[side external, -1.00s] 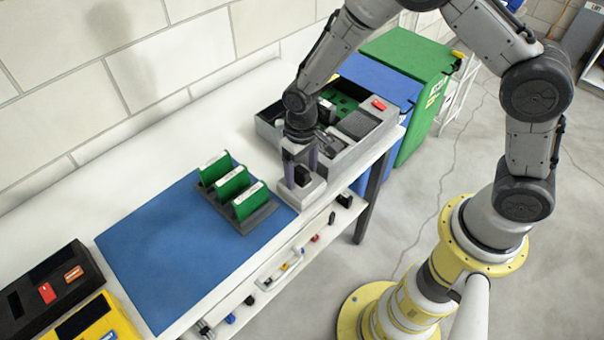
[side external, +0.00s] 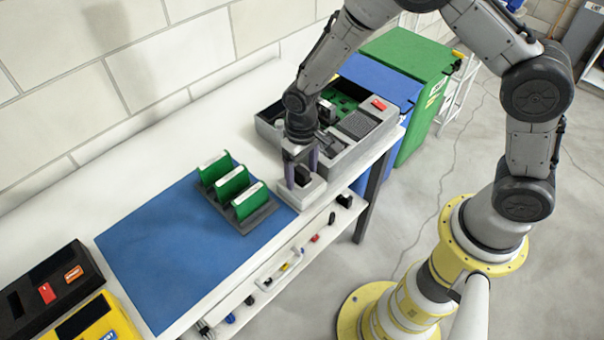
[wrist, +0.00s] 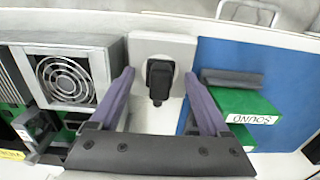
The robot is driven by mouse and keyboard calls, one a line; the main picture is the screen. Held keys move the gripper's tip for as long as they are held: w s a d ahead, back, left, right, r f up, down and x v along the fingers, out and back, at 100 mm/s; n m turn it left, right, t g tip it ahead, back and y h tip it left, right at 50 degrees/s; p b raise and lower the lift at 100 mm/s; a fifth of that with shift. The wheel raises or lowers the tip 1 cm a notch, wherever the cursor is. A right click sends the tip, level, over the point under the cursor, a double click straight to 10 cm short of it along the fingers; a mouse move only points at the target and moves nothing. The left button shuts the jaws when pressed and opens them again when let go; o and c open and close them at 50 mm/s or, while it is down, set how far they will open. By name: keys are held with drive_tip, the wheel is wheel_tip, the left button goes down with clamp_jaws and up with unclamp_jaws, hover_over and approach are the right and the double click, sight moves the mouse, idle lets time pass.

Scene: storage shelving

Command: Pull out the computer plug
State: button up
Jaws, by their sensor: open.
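The black computer plug (wrist: 160,80) sits in a light grey socket block (wrist: 146,43) in the wrist view, its cord end pointing toward me. In the side view, the socket block (side external: 303,193) stands at the table's front edge, and the plug (side external: 302,174) shows between my fingers. My gripper (side external: 301,176) is open above the block. In the wrist view, its purple fingers (wrist: 160,77) stand on either side of the plug, with a gap visible on both sides. I cannot tell exactly how far the fingertips are above the block.
An open computer case (side external: 345,155) with a fan grille (wrist: 66,77) stands close beside the block. On the other side, green cards (side external: 232,182) stand in a dark rack (side external: 258,220) on a blue mat (side external: 160,250). A lower shelf (side external: 290,262) holds small parts.

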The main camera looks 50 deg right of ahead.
sight(302, 169)
clamp_jaws()
idle(0.3)
drive_tip(key=shift+r, duration=0.15)
drive_tip(key=shift+r, duration=2.85)
